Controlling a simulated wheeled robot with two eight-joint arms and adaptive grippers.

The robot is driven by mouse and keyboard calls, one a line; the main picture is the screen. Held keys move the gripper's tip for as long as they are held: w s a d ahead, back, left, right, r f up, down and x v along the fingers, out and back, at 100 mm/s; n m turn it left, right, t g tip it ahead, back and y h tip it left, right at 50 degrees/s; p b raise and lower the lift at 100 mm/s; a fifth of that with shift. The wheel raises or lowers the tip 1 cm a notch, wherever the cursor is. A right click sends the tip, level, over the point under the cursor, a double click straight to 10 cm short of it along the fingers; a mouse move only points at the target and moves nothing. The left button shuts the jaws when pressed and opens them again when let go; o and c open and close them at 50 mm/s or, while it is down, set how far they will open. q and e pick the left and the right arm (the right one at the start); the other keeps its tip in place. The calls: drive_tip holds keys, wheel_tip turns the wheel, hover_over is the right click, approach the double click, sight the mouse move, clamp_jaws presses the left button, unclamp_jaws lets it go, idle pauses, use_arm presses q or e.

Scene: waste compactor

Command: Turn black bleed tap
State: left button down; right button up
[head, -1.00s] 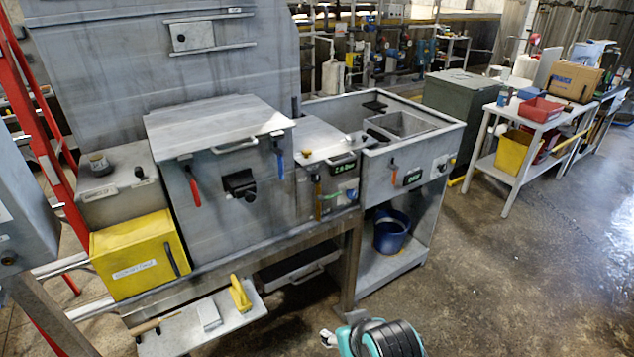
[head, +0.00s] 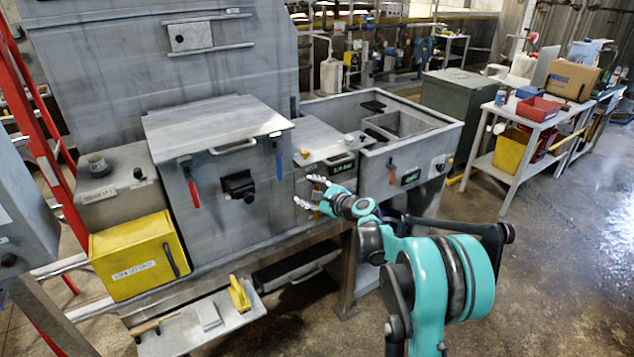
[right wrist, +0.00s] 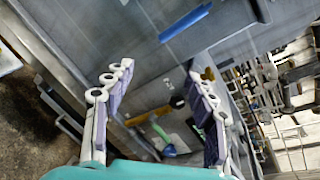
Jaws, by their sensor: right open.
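My right gripper (head: 311,192) is open in front of the small control panel at the middle of the machine, covering most of that panel's taps in the head view. In the right wrist view its two fingers (right wrist: 160,72) stand wide apart with nothing between the pads. Beyond them, a small black tap handle (right wrist: 178,102) on a brass-coloured body shows on the panel, nearer the right finger. It looks like the bleed tap, apart from the fingers. A green lever (right wrist: 161,133) sits below it. My left gripper is not in view.
A blue handle (head: 278,160) and a red handle (head: 192,187) hang on the machine's front, left of my gripper. A black latch block (head: 240,185) is between them. A yellow box (head: 140,254) is further left. A sink unit (head: 440,125) stands to the right.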

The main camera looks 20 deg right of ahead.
drive_tip(key=w+d+f+m+t+h, duration=0.1)
drive_tip(key=w+d+f+m+t, duration=0.2)
drive_tip(key=w+d+f+m, duration=0.6)
drive_tip(key=r+b+x, duration=0.1)
drive_tip(key=x, duration=0.5)
drive_tip(key=shift+w+m, duration=0.2)
drive_tip(key=shift+m, duration=0.1)
drive_tip(key=shift+d, duration=0.15)
drive_tip(key=c, duration=1.2)
